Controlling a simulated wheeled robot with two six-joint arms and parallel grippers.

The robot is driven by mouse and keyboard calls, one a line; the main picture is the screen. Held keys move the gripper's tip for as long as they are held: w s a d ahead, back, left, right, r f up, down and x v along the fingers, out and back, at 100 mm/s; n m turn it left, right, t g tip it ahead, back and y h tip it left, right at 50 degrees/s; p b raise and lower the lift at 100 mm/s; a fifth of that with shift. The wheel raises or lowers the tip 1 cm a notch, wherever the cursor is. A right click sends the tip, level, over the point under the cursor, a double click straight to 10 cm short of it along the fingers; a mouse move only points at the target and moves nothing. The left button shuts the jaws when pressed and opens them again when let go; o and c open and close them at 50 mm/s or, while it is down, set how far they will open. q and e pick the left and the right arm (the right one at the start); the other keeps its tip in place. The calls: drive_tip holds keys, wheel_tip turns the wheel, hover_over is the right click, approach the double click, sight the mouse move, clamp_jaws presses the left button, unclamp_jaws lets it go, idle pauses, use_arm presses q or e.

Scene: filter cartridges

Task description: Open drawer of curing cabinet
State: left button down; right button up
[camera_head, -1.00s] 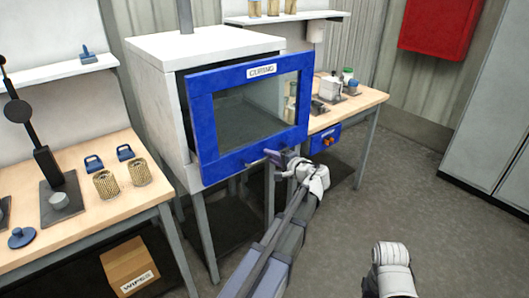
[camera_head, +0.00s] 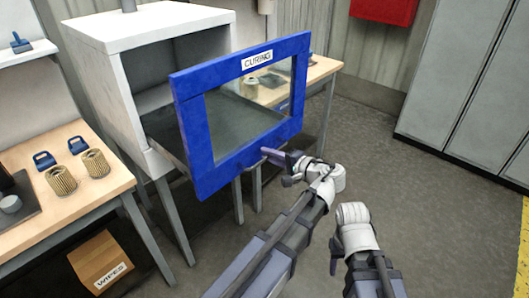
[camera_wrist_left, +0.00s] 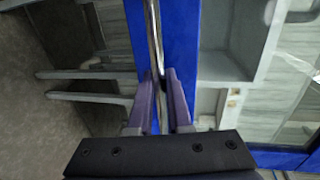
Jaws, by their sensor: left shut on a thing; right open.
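The white curing cabinet (camera_head: 110,75) stands at the left with its front opening exposed. Its drawer has a blue-framed, glazed front (camera_head: 200,140) labelled CURING, which stands well out from the cabinet body. A dark drawer floor shows between them. My left gripper (camera_head: 272,155) is shut on the drawer handle at the lower edge of the blue front; the fingers mostly hide the handle. In the left wrist view its purple fingers (camera_wrist_left: 160,95) close beside the blue front (camera_wrist_left: 182,40). My right gripper (camera_head: 334,258) is open, low beside my left arm, away from the drawer; its fingers are barely visible.
A wooden table (camera_head: 110,190) with two woven filter cartridges stands left of the cabinet, and another bench (camera_head: 318,70) behind the drawer. A cardboard WIPES box (camera_head: 100,260) is on the floor. Grey lockers (camera_head: 460,90) stand at right. The floor between is open.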

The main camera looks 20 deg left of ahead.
use_arm(q)
drive_tip(key=c, duration=0.8)
unclamp_jaws()
drive_tip(key=shift+c, duration=0.2)
